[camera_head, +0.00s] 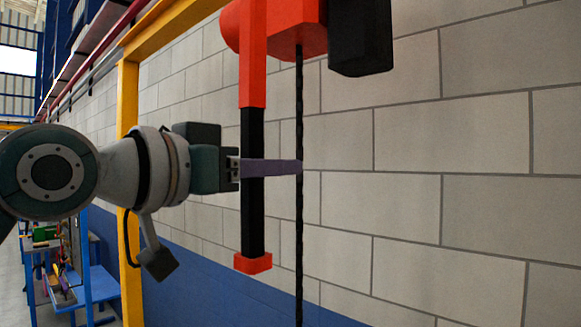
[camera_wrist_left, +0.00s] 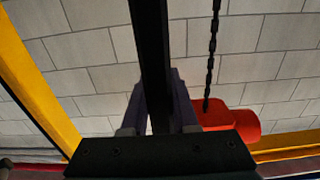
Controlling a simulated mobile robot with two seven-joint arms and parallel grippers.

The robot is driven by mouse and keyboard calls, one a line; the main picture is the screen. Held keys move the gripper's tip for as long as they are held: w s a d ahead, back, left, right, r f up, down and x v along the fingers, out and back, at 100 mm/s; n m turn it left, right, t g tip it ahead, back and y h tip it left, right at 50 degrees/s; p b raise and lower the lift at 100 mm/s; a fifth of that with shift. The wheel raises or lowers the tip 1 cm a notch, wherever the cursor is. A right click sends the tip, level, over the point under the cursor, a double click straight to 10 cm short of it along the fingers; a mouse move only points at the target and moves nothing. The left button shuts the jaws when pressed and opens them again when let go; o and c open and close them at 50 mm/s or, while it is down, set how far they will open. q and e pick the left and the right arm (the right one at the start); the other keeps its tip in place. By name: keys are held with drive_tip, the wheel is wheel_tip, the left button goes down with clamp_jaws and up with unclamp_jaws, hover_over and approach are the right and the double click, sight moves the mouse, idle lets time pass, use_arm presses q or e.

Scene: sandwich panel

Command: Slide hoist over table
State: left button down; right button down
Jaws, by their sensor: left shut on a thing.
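The hoist (camera_head: 285,28) hangs at the top of the head view, with a red body and a black block at its right. Its upright handle is red above, with a black grip (camera_head: 252,210) and a red end cap. My left gripper (camera_head: 285,167) reaches in from the left, its purple fingers shut around the black grip. In the left wrist view, the fingers (camera_wrist_left: 163,95) lie on both sides of the black bar, and the red hoist body (camera_wrist_left: 228,118) shows at the right. My right gripper is out of view. I cannot tell which thing is the task's table.
A dark chain (camera_head: 299,230) hangs straight down beside the handle. A yellow post and beam (camera_head: 128,95) stand behind my left arm. A grey block wall (camera_head: 440,170) fills the background. A blue workbench (camera_head: 95,280) with items stands far off at the lower left.

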use_arm(q)
drive_tip(key=c, duration=0.7)
unclamp_jaws()
drive_tip(key=b+v, duration=0.5)
drive_tip(key=v, duration=0.5)
drive_tip(key=shift+b, duration=0.35)
